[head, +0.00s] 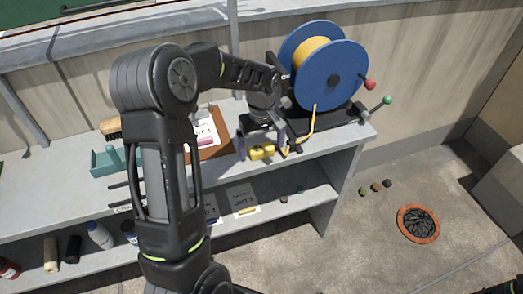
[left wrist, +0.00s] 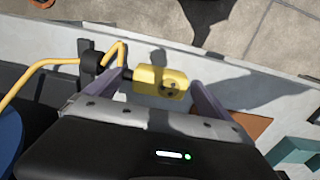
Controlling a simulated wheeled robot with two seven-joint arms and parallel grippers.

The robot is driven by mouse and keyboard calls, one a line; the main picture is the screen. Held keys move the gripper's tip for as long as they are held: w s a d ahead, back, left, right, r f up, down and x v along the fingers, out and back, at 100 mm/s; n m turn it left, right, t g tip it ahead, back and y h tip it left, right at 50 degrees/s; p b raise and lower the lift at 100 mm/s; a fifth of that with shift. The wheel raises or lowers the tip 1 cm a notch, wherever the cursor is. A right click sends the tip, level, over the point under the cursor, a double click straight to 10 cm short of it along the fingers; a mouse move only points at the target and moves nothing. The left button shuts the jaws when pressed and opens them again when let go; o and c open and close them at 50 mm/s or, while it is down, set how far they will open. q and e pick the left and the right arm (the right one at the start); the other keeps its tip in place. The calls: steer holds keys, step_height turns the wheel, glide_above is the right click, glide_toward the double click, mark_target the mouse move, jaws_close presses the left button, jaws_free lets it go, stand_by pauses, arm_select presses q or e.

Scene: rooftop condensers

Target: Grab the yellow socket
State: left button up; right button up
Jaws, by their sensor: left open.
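The yellow socket (head: 262,152) sits at the front edge of the upper shelf, below the cable reel. My left gripper (head: 266,146) is open over the socket. In the left wrist view its two fingers stand on either side of the socket, with a clear gap on the right and the left finger close to the plug end. Whether the left finger touches is unclear.
A blue reel (head: 330,72) of yellow cable stands just behind, with red and green knobs at its right. A brown clipboard (head: 218,132) and a teal tray (head: 105,163) lie to the left. A lower shelf holds bottles and papers.

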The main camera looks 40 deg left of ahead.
arm_select(q)
steer(key=shift+c, duration=0.3)
steer(key=c, duration=1.5)
